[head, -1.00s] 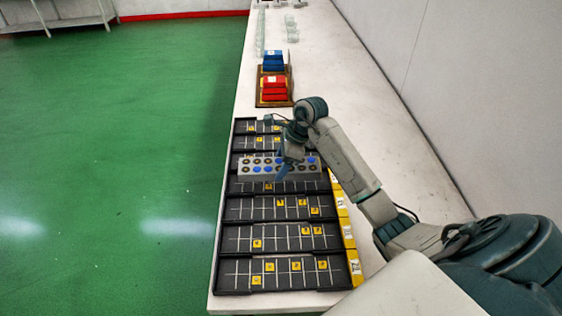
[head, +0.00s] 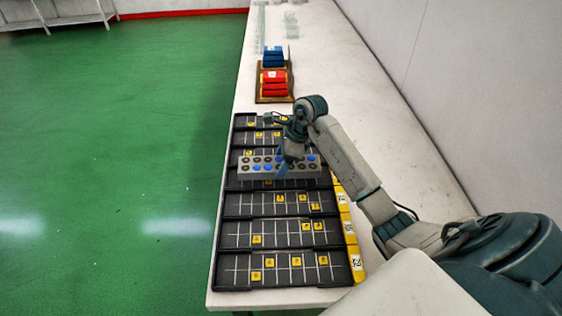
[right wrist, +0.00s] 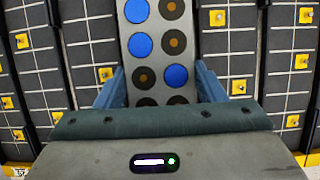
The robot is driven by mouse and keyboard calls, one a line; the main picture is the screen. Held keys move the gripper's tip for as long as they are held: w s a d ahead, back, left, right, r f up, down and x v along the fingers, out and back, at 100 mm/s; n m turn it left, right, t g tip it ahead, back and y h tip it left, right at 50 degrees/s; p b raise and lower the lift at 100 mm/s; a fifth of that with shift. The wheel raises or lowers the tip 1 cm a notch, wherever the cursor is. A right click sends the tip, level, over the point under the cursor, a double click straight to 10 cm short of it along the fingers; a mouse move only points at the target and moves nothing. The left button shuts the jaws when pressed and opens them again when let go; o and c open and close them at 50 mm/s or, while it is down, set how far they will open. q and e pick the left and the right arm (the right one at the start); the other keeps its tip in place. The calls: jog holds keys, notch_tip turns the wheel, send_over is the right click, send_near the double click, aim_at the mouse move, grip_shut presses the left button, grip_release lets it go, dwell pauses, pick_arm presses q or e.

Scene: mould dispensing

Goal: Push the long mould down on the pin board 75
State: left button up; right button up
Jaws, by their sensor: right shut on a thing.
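The long mould (head: 256,168) is a grey bar with two rows of round cavities, some blue and some dark with brown centres. My right gripper (head: 284,165) is shut on it around the middle, with a blue finger on each side. The mould also shows in the right wrist view (right wrist: 158,45), running between the fingers (right wrist: 160,85). It lies across one of the black pin boards (head: 268,185) in the row. Whether it touches that board or hovers just above cannot be told. The label 75 cannot be read. My left gripper is not in view.
Other black pin boards with yellow pin blocks lie in front (head: 280,235) and behind (head: 258,135), with yellow number tags (head: 345,217) on their right ends. Red blocks (head: 273,83) and blue blocks (head: 274,57) stand further back. The white table (head: 345,90) is clear at right.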

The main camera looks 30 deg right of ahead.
jog(key=shift+b, duration=0.35)
dwell(0.9)
jog(key=shift+b, duration=0.55)
dwell(1.4)
jog(key=shift+f+b, duration=1.05)
